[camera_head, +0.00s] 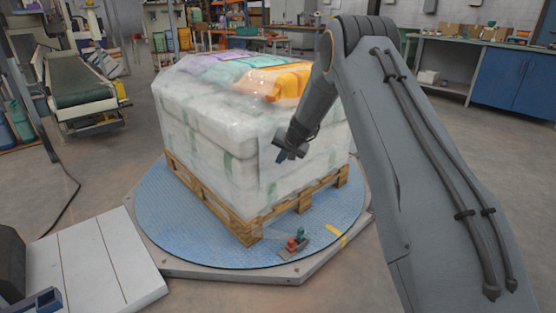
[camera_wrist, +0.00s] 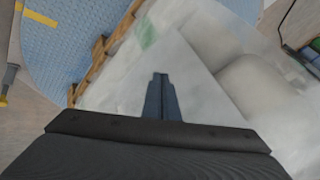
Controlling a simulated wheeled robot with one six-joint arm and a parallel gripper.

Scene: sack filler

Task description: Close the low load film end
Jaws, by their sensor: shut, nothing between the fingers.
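A load of white sacks (camera_head: 205,145) wrapped in clear film stands on a wooden pallet (camera_head: 240,228). My gripper (camera_head: 284,157) is shut and empty at the load's near right face, at about mid height. In the wrist view my shut gripper (camera_wrist: 159,76) points at the film-covered side, where a paler flap of film (camera_wrist: 185,70) lies with a straight edge. I cannot tell whether the fingertips touch the film. The lower part of that flap is partly hidden behind my gripper.
The pallet sits on a round blue turntable (camera_head: 165,220) with a small red and green device (camera_head: 297,240) near its front edge. A white ramp (camera_head: 95,265) lies at the front left. A conveyor (camera_head: 80,85) stands at the back left and a blue workbench (camera_head: 500,75) at the back right.

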